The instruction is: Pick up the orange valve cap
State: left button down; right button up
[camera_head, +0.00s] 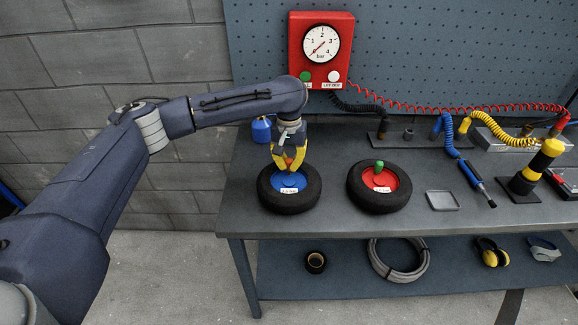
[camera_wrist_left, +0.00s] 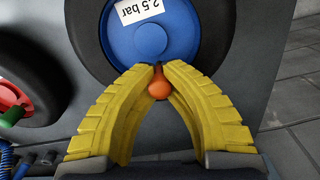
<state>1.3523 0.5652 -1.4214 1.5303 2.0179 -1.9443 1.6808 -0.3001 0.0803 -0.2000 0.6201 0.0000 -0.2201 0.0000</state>
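The orange valve cap (camera_wrist_left: 159,88) is between the yellow fingers of my left gripper (camera_wrist_left: 158,72) in the left wrist view, and the fingers touch it from both sides. In the head view, my left gripper (camera_head: 289,163) points down over the left wheel with the blue hub (camera_head: 290,182), labelled 2.5 bar in the wrist view. Only a little orange shows between the fingers there. I cannot tell whether the cap is still seated on its valve stem. My right gripper is in neither view.
A wheel with a red hub (camera_head: 381,182) and green cap (camera_head: 379,167) lies to the right. Beyond it are a small grey tray (camera_head: 442,201) and coiled-hose tools. A red gauge box (camera_head: 320,52) hangs behind. A blue container (camera_head: 261,130) stands behind the left wheel.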

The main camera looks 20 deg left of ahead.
aim_at(289, 160)
pick_arm(q)
notch_tip(289, 160, up, 23)
dwell(1.2)
jog(key=shift+f, duration=0.1)
